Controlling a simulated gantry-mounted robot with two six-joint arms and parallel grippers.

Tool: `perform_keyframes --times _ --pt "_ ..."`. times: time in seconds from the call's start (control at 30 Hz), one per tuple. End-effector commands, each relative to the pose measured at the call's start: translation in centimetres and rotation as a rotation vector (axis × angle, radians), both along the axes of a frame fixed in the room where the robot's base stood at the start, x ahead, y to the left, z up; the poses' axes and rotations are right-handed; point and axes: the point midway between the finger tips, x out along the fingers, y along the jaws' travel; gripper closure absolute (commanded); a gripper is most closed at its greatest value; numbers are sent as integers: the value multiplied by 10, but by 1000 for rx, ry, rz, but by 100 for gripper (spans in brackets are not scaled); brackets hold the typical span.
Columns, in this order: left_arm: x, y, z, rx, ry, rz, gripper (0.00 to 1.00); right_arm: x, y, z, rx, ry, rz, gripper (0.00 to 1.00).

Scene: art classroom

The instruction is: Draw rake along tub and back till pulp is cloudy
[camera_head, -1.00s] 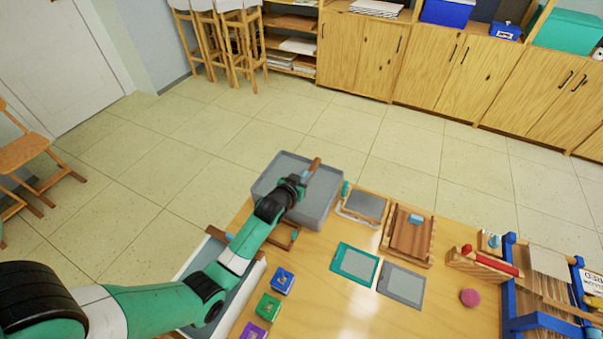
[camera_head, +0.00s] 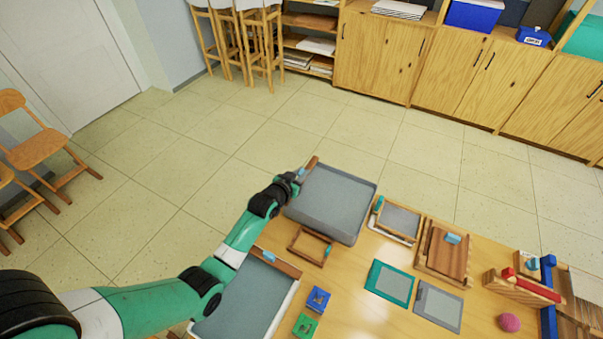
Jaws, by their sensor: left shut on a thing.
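The grey tub (camera_head: 354,184) stands at the table's far left, with grey-blue pulp inside; its cloudiness is hard to judge from here. My left gripper (camera_head: 297,176) is at the tub's left end, shut on the rake. The rake's brown wooden part (camera_head: 312,162) sticks up past the fingers at the tub's far left corner. The rake's lower part is hidden by the gripper and the tub wall. My right gripper is not in view.
A wooden frame (camera_head: 294,246) lies just in front of the tub, and a larger grey-blue tray (camera_head: 240,300) is beside my left arm. A screen frame (camera_head: 400,220), a wooden board rack (camera_head: 445,253) and small coloured blocks (camera_head: 318,298) occupy the table. Open floor lies behind the tub.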

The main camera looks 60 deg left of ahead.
Motion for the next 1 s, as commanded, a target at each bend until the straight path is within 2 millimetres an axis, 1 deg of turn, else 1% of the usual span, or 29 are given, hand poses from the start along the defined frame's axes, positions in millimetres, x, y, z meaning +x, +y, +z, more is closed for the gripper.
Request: perform_keyframes --times 0.03,0.07,0.2,0.23,0.5,0.63,0.77,0.83,1.0 --pt "-2 2 -2 -1 4 5 100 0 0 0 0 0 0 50" --pt "-2 2 -2 -1 4 5 81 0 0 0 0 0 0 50" --pt "-2 2 -2 -2 4 4 56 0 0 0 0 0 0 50" --pt "-2 1 -2 -1 3 4 52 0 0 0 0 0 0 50" --pt "-1 0 0 0 2 2 52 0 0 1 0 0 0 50" --pt "-10 -5 5 -2 3 2 52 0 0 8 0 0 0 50" --pt "-30 -18 18 -2 3 2 52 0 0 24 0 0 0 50" --pt "-44 -27 25 -2 3 2 52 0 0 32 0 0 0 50" --pt "-74 -46 38 -2 3 3 52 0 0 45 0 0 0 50"
